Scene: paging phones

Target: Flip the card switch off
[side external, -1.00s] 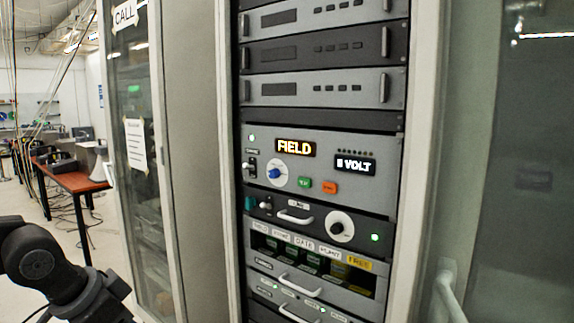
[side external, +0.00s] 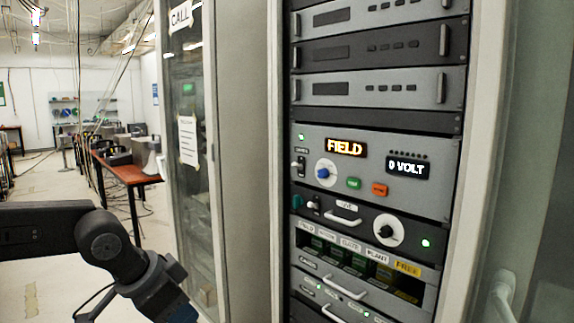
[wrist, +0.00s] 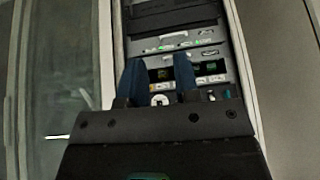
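The rack's grey panel (side external: 400,195) carries a small toggle switch (side external: 298,166) at its left, under a label too small to read. A second toggle (side external: 314,204) sits on the dark drawer panel just below. I cannot tell which is the card switch, or its setting. Below are card slots with green and yellow cards (side external: 335,252). My gripper (wrist: 157,60) shows two blue fingers spread apart with nothing between them, in front of the rack face. In the side view only a blue bit of it shows at the bottom edge, left of the rack and apart from it.
The panel has a blue-centred dial (side external: 325,172), green and orange buttons, a lit FIELD display (side external: 346,148) and a VOLT display (side external: 406,167). The drawer panel has a white knob (side external: 389,230) and handle (side external: 340,217). A glass cabinet door (side external: 190,130) stands left.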

